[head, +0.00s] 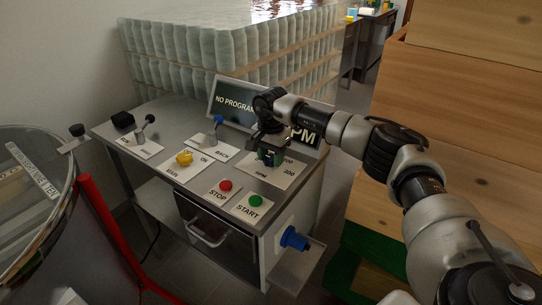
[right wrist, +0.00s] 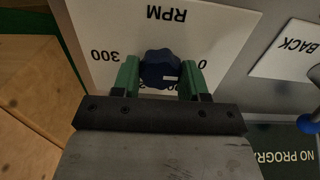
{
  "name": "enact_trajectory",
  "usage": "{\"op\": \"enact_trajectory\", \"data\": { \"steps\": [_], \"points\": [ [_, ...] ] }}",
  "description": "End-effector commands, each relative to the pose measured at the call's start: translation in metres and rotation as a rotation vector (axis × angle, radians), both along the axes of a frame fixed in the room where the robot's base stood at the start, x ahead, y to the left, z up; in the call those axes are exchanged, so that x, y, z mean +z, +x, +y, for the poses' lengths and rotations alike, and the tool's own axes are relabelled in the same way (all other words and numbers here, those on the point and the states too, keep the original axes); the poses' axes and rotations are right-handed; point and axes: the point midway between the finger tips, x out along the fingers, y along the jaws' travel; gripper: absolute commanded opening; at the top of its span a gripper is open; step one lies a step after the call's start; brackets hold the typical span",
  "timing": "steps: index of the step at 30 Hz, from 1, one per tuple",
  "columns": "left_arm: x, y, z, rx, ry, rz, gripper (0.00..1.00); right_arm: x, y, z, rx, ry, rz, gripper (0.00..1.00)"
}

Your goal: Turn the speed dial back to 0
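The speed dial (right wrist: 160,68) is a dark blue lobed knob on a white RPM plate (right wrist: 215,28), seen upside down in the right wrist view. A small white mark shows on the knob's lower right. The label 300 is left of the dial, a 0 is right of it, and lower labels are partly hidden. My right gripper (right wrist: 161,76) has its green fingers on both sides of the dial, apparently touching it. In the head view, my right gripper (head: 270,157) is over the RPM plate (head: 280,178) and hides most of the dial. My left gripper is not in view.
Beside the dial are a red STOP button (head: 225,185), a green START button (head: 256,201), a yellow MAIN knob (head: 184,158) and a blue-tipped lever (head: 218,121). The display (head: 232,104) reads NO PROGRAM. Wooden boxes (head: 455,85) stand close at right.

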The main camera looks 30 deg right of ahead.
Motion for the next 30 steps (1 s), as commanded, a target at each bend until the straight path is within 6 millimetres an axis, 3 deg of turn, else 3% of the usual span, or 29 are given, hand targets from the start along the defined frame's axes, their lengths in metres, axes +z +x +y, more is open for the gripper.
{"op": "enact_trajectory", "data": {
  "steps": [1, 5, 16, 30],
  "points": [
    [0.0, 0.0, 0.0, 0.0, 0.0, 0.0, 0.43, 0.001, 0.001, 0.0, 0.003, -0.001, -0.004, 0.5],
    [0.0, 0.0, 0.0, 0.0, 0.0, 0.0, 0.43, 0.001, 0.001, 0.0, 0.002, 0.0, -0.002, 0.69],
    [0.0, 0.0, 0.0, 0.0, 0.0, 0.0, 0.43, 0.008, 0.001, 0.0, 0.0, -0.001, -0.003, 0.69],
    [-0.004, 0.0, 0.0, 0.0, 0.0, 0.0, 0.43, 0.093, 0.001, 0.0, 0.001, -0.001, -0.004, 0.69]
  ]
}}
